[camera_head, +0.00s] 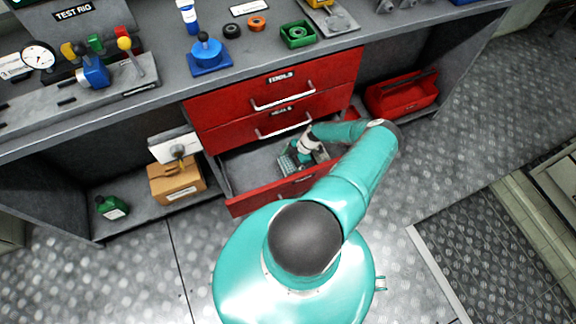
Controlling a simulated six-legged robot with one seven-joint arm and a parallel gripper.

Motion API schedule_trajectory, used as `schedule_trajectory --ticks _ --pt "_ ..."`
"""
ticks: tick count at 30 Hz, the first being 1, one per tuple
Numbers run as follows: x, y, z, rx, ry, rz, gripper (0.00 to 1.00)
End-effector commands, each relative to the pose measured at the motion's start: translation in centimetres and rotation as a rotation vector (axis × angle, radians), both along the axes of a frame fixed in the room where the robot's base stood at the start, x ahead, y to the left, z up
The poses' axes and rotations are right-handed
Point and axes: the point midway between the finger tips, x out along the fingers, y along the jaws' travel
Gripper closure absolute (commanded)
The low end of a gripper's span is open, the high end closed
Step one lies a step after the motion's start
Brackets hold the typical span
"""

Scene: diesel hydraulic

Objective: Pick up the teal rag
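My teal arm reaches over the front of an open red drawer (240,208), the lowest of a stack under the bench. My gripper (301,160) is down inside this drawer, small and partly hidden by my own wrist. A small greyish-teal patterned patch (286,164) lies on the drawer floor right at my gripper. It may be the teal rag, but it is too small to be sure. I cannot tell whether the fingers touch it or hold it.
Two shut red drawers (275,88) are above the open one. The grey bench top (160,50) carries a blue valve (207,55), a green part (297,34) and a test rig. A cardboard box (178,181) and a red toolbox (402,94) sit on the lower shelves.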

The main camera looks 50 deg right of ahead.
Motion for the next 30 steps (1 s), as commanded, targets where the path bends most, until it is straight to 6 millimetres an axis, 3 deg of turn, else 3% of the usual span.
schedule_trajectory --ticks 1,3,5,16,30 --pt "0.0 0.0 0.0 0.000 0.000 0.000 0.16" --pt "0.0 0.0 0.0 0.000 0.000 0.000 0.28" --pt "0.0 0.0 0.0 0.000 0.000 0.000 0.31" --pt "-0.6 -1.1 1.1 -0.004 0.000 0.000 0.32" --pt "-5.7 -9.6 6.5 -0.004 0.002 -0.003 0.32"
